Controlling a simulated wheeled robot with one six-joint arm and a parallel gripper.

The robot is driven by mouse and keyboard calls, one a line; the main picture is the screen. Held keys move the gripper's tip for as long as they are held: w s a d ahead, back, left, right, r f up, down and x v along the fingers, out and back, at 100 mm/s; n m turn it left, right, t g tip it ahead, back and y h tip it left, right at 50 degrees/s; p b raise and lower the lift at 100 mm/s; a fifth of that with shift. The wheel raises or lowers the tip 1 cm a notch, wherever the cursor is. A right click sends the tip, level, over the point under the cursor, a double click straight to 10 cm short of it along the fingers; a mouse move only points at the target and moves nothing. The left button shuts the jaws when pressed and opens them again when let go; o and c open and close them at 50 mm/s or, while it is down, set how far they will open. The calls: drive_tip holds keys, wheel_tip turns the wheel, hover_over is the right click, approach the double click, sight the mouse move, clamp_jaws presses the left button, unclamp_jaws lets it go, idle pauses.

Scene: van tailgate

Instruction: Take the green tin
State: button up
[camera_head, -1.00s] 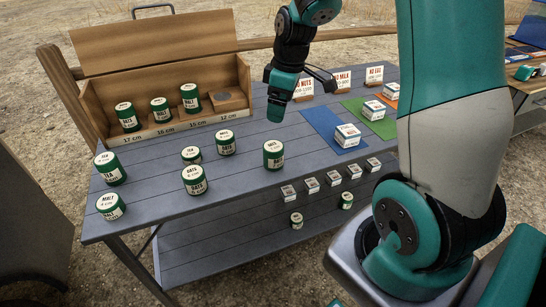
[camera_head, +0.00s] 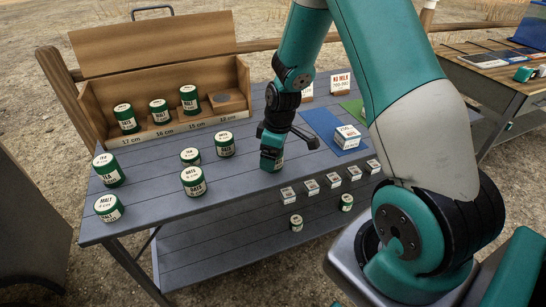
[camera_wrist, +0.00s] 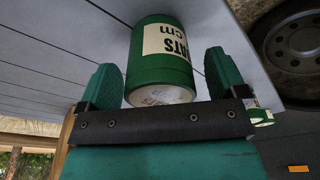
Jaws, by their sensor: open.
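A green tin with a cream label (camera_wrist: 160,62), reading "ATS" and "cm" as far as it shows, stands between the two fingers of my gripper (camera_wrist: 165,82) in the wrist view. The fingers are apart, one on each side of the tin; I cannot tell whether either touches it. In the head view my gripper (camera_head: 271,163) is low over the front middle of the grey table (camera_head: 240,180) and mostly hides this tin. Other green tins stand to the left, such as an oats tin (camera_head: 193,182), a smaller tin (camera_head: 190,156) and a malt tin (camera_head: 108,208).
Small white boxes (camera_head: 311,187) line the front right. A white box (camera_head: 347,137) sits on a blue mat (camera_head: 318,122).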

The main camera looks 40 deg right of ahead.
drive_tip(key=shift+f, duration=0.1)
drive_tip(key=shift+c, duration=0.5)
drive_tip(key=c, duration=1)
